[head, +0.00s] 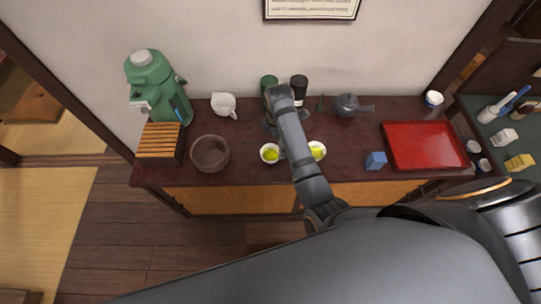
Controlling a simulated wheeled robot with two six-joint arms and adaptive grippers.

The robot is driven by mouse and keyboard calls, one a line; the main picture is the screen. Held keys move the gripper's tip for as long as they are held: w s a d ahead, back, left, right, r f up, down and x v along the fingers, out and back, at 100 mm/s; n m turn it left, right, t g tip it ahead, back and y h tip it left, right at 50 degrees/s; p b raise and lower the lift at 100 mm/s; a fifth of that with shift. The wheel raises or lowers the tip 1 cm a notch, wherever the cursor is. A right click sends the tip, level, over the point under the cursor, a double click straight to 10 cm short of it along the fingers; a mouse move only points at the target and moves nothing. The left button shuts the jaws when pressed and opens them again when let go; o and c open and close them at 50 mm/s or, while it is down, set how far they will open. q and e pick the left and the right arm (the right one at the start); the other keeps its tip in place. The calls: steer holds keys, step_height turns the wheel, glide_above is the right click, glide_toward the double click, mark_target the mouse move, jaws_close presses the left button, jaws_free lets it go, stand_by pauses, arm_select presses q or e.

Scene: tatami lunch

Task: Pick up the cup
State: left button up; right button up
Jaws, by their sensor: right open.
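Two small white cups with yellow-green tea stand near the front edge of the dark red low table (365,135): one left cup (269,153) and one right cup (318,150). My right arm crosses the middle of the table between the two tea cups. My right gripper (272,124) is open, above the table just behind the left tea cup. The arm hides much of the gripper, and nothing shows held in it. My left gripper is out of view.
A green flask (155,85), slatted box (160,142), brown bowl (209,153) and white pitcher (223,104) stand left. A green canister (268,83), black canister (299,87) and grey teapot (346,104) stand behind. A red tray (425,146) and blue block (376,160) are right.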

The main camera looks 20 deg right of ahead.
steer(key=w+a+n, duration=0.1)
steer(key=w+n, duration=0.1)
glide_above(271, 158)
step_height(271, 158, down, 4)
steer(key=shift+d+f, duration=0.1)
steer(key=shift+w+f, duration=0.15)
steer(key=shift+f, duration=2.55)
steer(key=c, duration=1.4)
steer(key=shift+r+p, duration=0.1)
steer(key=shift+p, duration=0.25)
step_height(271, 158, up, 10)
steer(key=p, duration=1.1)
